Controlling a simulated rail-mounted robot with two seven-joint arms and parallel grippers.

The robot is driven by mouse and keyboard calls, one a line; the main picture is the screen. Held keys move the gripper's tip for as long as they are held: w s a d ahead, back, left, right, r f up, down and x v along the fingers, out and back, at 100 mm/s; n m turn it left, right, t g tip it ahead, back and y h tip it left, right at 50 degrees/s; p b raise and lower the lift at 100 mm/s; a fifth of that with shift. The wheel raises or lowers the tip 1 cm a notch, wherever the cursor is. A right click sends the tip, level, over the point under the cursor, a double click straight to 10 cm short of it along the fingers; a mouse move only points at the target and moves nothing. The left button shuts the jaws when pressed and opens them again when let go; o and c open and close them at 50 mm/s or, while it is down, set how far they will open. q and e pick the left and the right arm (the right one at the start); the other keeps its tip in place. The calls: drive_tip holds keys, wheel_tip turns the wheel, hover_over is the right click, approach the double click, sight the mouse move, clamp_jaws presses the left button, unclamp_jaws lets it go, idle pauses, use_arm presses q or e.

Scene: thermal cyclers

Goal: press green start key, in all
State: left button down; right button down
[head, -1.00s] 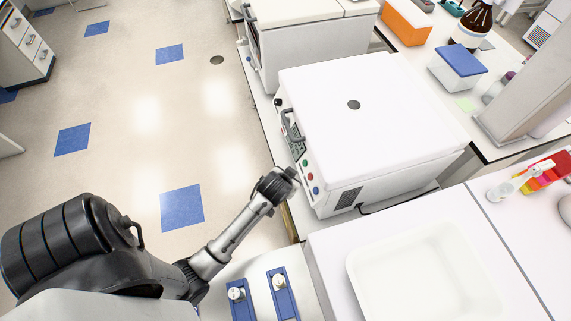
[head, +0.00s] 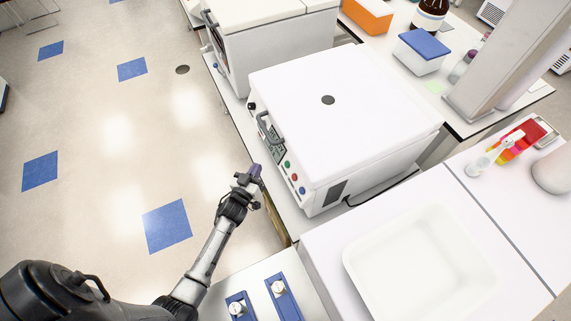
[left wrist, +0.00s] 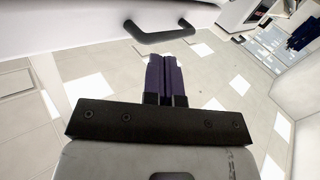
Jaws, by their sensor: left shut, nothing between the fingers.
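A white thermal cycler (head: 345,105) stands on the bench, with a dark handle (head: 268,130) on its front. Its front panel has a green key (head: 287,164), a red key (head: 294,177) and a blue key (head: 301,190). A second white cycler (head: 270,50) stands behind it, its panel mostly hidden. My left gripper (head: 255,172) is shut and empty, just left of the panel and apart from the green key. In the left wrist view its purple fingers (left wrist: 165,78) are together, with a dark handle (left wrist: 160,32) beyond them. No key shows there. My right gripper is not in view.
A grey-white column (head: 500,75) rises at the right. Open tiled floor (head: 110,130) lies left of the bench.

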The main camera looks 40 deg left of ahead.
sight(287, 165)
use_arm(q)
drive_tip(key=shift+f, duration=0.1)
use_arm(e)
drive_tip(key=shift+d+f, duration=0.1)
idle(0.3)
